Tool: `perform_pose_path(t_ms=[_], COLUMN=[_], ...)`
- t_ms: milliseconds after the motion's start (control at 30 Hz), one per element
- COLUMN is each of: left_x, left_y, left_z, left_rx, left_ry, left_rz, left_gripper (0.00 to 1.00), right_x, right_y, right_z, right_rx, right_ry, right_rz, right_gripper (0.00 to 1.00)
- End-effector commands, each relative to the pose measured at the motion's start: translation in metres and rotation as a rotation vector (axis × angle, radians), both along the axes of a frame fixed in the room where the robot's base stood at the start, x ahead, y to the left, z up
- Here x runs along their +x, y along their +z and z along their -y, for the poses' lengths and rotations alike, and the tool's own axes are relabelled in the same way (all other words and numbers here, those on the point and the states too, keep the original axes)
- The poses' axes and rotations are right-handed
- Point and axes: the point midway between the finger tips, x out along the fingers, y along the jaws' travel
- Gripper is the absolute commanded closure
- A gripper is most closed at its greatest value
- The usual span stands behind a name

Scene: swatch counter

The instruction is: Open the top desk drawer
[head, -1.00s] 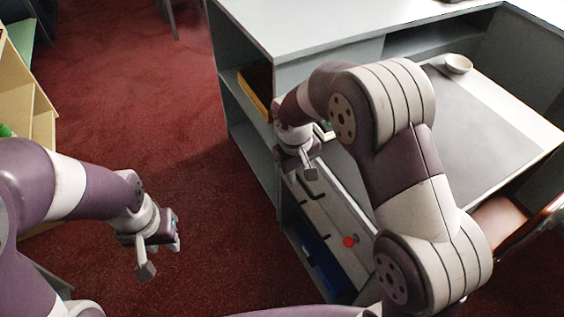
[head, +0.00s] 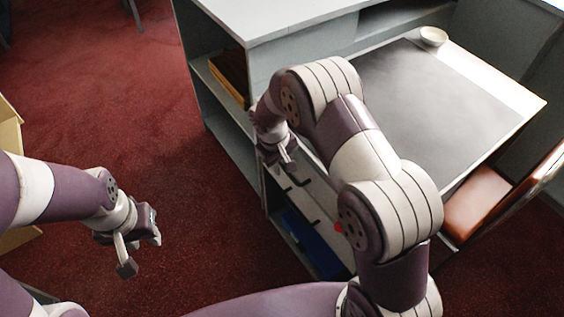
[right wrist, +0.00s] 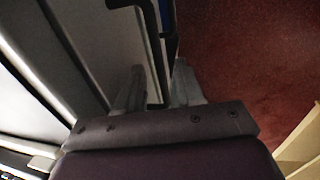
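The desk (head: 450,110) is grey with a pale edge and stands at the right in the head view. Its drawer front (head: 318,208) is a light panel facing left, partly hidden by my right arm, with dark bar handles (head: 299,182) on it. In the right wrist view a black handle (right wrist: 153,45) runs down between the fingers of my right gripper (right wrist: 158,90), which look apart. In the head view my right gripper (head: 278,155) is at the upper end of the drawer front. My left gripper (head: 138,248) is open and empty over the carpet. I see no clear drawer gap.
A red spot (head: 339,228) shows beside my right arm. Blue material (head: 312,245) lies in the lower opening. A white bowl (head: 433,36) stands on the desk. A brown chair (head: 480,205) is at right. The red carpet (head: 110,110) left of the desk is free.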

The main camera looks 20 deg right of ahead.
Motion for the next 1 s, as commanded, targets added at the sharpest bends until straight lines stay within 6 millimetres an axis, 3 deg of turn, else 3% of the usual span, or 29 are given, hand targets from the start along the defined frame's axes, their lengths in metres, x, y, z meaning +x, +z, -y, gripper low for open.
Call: perform_pose_path(t_ms=[133,233,267,1000], left_x=[0.0000,0.0000,0.0000,0.0000], left_y=[0.0001,0.0001,0.0001,0.0002], left_z=[0.0000,0.0000,0.0000,0.0000], left_rx=[0.000,0.000,0.000,0.000], left_ry=[0.000,0.000,0.000,0.000], left_rz=[0.000,0.000,0.000,0.000], left_gripper=[0.65,0.65,0.65,0.65], right_x=[0.0000,0.0000,-0.0001,-0.0001], right_y=[0.0003,0.0004,0.0004,0.0008], right_z=[0.0000,0.0000,0.0001,0.0000], right_rx=[0.000,0.000,0.000,0.000], right_ry=[0.000,0.000,0.000,0.000], right_rz=[0.000,0.000,0.000,-0.001], right_gripper=[0.63,0.96,1.00,1.00])
